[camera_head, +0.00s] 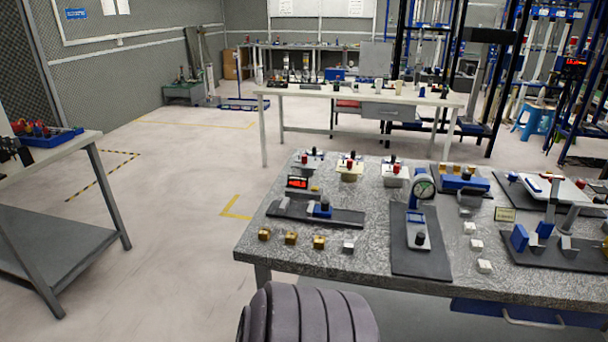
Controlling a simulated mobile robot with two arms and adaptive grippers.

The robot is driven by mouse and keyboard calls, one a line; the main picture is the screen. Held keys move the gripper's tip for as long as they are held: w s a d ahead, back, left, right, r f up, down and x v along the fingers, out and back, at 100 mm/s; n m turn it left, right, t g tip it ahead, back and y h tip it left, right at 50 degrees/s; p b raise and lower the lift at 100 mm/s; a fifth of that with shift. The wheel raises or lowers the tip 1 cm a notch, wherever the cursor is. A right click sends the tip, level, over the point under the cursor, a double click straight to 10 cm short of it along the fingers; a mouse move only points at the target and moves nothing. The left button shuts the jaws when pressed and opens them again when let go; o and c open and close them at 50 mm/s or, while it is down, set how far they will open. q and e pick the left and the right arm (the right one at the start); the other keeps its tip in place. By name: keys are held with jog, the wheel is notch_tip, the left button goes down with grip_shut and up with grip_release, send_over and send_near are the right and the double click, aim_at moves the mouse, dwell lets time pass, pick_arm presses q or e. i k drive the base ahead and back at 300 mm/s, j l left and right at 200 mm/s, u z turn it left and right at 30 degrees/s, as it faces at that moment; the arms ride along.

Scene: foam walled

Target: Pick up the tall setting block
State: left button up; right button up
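Several small blocks stand on the speckled grey table (300,262). Along its front left edge are three brass-coloured blocks, the left one (264,234), the middle one (291,238) and the right one (319,242), with a silver block (348,246) beside them. Three pale silver blocks form a column right of centre: the far one (470,228), the middle one (477,244) and the near one (484,266). I cannot tell which is the tall setting block at this size. Neither of my grippers is in view.
A dial gauge stand (420,210) on a dark mat is mid-table. A digital gauge fixture (316,210) is at the left, and a blue-and-grey fixture (545,240) at the right. A white bench (350,95) stands behind. The floor (170,220) to the left is open.

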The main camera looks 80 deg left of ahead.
aim_at(348, 246)
jog(key=u, duration=2.8)
